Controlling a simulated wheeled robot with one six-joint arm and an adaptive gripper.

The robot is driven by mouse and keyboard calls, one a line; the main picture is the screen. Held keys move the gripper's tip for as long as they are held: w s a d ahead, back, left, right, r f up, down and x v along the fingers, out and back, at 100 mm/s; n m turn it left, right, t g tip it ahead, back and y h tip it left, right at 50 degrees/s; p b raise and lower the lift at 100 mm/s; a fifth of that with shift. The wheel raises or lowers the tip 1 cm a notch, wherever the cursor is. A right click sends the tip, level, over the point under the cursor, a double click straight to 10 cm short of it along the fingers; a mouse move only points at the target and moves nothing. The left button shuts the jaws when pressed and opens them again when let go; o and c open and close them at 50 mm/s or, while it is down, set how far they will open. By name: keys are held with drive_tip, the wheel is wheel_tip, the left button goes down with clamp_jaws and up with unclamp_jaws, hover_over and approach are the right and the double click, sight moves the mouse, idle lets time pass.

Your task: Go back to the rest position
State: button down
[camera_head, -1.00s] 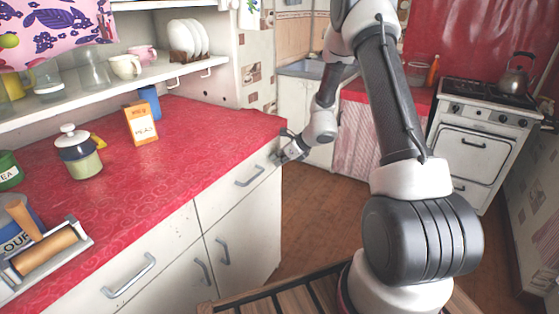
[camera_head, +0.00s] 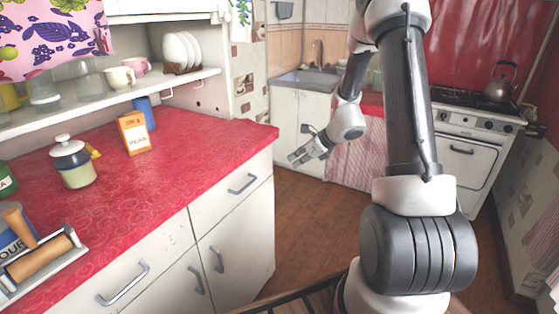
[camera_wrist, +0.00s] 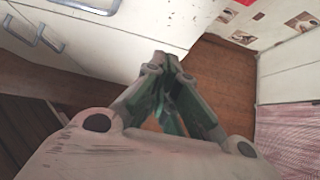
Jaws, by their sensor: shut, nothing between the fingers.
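My gripper (camera_head: 296,160) hangs in the open space just right of the red counter's far corner, in front of the white sink cabinet. It is apart from the counter and holds nothing. In the wrist view its fingers (camera_wrist: 165,62) come together at the tips, over the brown floor and beside the white cabinet front.
The red counter (camera_head: 185,165) on the left bears an orange peas box (camera_head: 134,134), a lidded jar (camera_head: 74,162) and a rolling pin (camera_head: 38,258). A stove (camera_head: 462,150) with a kettle (camera_head: 501,82) stands at right. The brown floor (camera_head: 315,205) between is clear.

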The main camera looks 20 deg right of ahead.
drive_tip(key=shift+s+r, duration=0.1)
drive_tip(key=s+a+r+n+g, duration=0.25)
drive_tip(key=s+n+g, duration=0.25)
drive_tip(key=s+n, duration=0.9)
drive_tip(key=s+d+r+n+t+h, duration=0.2)
drive_tip(key=s+r+n+h, duration=0.3)
drive_tip(key=s+r+n, duration=0.9)
drive_tip(key=s+r, duration=0.5)
drive_tip(key=r, duration=0.1)
drive_tip(key=shift+s+d+r+h, duration=0.2)
drive_tip(key=shift+d+r+h, duration=0.05)
drive_tip(key=shift+d+h, duration=0.05)
